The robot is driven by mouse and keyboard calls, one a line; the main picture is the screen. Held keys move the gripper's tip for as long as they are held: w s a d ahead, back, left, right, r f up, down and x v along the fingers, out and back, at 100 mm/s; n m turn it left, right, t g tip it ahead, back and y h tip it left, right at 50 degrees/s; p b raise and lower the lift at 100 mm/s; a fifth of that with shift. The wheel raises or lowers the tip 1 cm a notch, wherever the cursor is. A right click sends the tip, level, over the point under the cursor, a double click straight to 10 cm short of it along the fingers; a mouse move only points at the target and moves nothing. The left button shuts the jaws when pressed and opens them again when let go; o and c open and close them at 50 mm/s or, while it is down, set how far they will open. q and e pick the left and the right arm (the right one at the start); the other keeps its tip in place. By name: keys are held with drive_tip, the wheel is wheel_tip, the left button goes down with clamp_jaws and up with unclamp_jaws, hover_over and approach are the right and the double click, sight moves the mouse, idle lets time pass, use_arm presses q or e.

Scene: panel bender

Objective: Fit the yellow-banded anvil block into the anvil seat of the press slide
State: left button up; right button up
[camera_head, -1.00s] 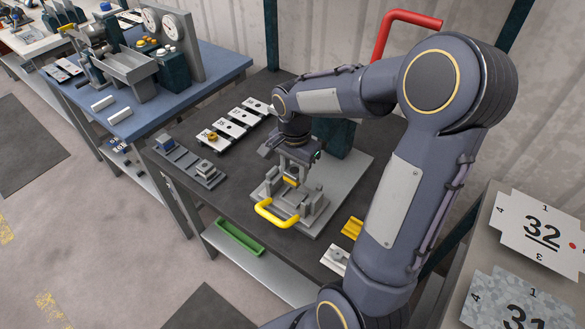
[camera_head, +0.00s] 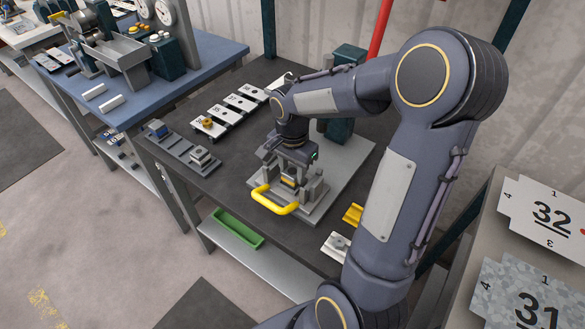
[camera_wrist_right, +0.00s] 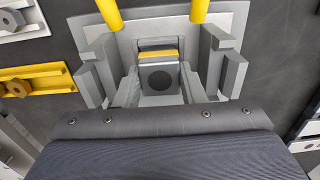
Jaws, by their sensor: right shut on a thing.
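The press slide (camera_head: 311,212) is a grey plate with upright grey blocks and a yellow bar handle (camera_head: 274,201) at its front. My right gripper (camera_head: 290,178) points down over its middle, shut on the yellow-banded anvil block (camera_head: 288,183). In the right wrist view the block (camera_wrist_right: 158,76) shows a grey face with a dark round spot and a yellow band along its top edge. It is between the slide's grey uprights (camera_wrist_right: 98,68). The anvil seat is mostly hidden by block and gripper; I cannot tell whether the block touches its floor. My left gripper is out of view.
A yellow part (camera_head: 353,214) and a light grey part (camera_head: 336,245) lie right of the slide. A rail with small blocks (camera_head: 182,148) and a row of numbered plates (camera_head: 230,109) lie left. A green tray (camera_head: 237,229) is on the lower shelf.

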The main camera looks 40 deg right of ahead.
sight(293, 171)
drive_tip(key=shift+f, duration=0.25)
idle(0.4)
drive_tip(key=o, duration=1.3)
wheel_tip(293, 171, up, 8)
drive_tip(key=shift+f, duration=0.1)
drive_tip(key=s+a+r+n+t+y, duration=0.1)
drive_tip(key=s+a+n+t+y, duration=0.2)
drive_tip(key=s+a+n, duration=0.9)
drive_tip(key=s+n+t, duration=0.1)
drive_tip(key=s+t, duration=0.1)
drive_tip(key=s, duration=0.1)
drive_tip(key=shift+s+a+t+y, duration=0.15)
drive_tip(key=shift+s+t+y, duration=0.15)
drive_tip(key=shift+y, duration=0.1)
